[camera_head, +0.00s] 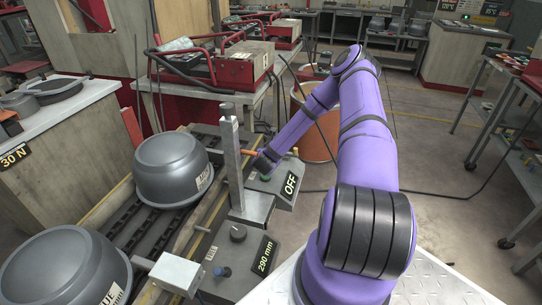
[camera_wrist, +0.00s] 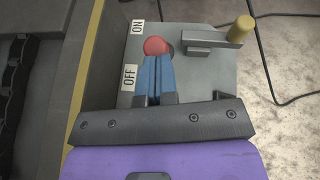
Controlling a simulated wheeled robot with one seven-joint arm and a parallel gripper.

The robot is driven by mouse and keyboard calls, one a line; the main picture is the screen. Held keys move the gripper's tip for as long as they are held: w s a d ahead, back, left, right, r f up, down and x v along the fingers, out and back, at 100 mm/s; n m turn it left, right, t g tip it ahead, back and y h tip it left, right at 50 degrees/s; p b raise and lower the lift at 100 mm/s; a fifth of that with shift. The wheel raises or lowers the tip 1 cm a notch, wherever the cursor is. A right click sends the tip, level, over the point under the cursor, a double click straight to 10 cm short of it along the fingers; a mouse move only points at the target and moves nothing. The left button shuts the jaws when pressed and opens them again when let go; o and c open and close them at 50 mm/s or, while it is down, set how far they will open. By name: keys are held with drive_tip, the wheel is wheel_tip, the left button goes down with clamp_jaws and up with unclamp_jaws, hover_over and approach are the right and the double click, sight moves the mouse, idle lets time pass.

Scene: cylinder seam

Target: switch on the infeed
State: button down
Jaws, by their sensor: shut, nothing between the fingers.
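The switch box (camera_wrist: 205,80) has a grey top with an ON label (camera_wrist: 138,26) and an OFF label (camera_wrist: 130,77) along its left side. A red knob (camera_wrist: 155,46) shows between the labels, somewhat nearer ON. My gripper (camera_wrist: 157,60) is shut, with its blue fingers side by side and their tips at the knob's near edge. Whether they touch it I cannot tell. The fingers hide the part below the knob. In the head view my gripper (camera_head: 262,160) is low over the box, whose sign (camera_head: 290,185) reads OFF.
A yellow-knobbed lever (camera_wrist: 240,28) stands on the box's right side. A metal post (camera_head: 232,155) rises left of my gripper. Grey pots (camera_head: 172,168) sit on the conveyor (camera_head: 140,228). A control box with a 290 mm sign (camera_head: 265,254) is nearer. Open floor lies right.

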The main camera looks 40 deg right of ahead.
drive_tip(key=d+g+y, duration=0.1)
drive_tip(key=w+d+r+y, duration=0.1)
drive_tip(key=w+d+r+g+y, duration=0.1)
drive_tip(key=y, duration=0.1)
drive_tip(key=shift+w+d+r+g, duration=0.1)
drive_tip(key=shift+d+r+g, duration=0.05)
drive_tip(key=shift+d+g, duration=0.2)
drive_tip(key=shift+w+d, duration=0.5)
drive_tip(key=shift+d, duration=0.35)
drive_tip(key=shift+w+d, duration=0.45)
drive_tip(key=shift+d, duration=0.4)
drive_tip(key=v, duration=1)
drive_tip(key=shift+s+r, duration=0.2)
drive_tip(key=shift+r, duration=0.1)
drive_tip(key=shift+a, duration=0.1)
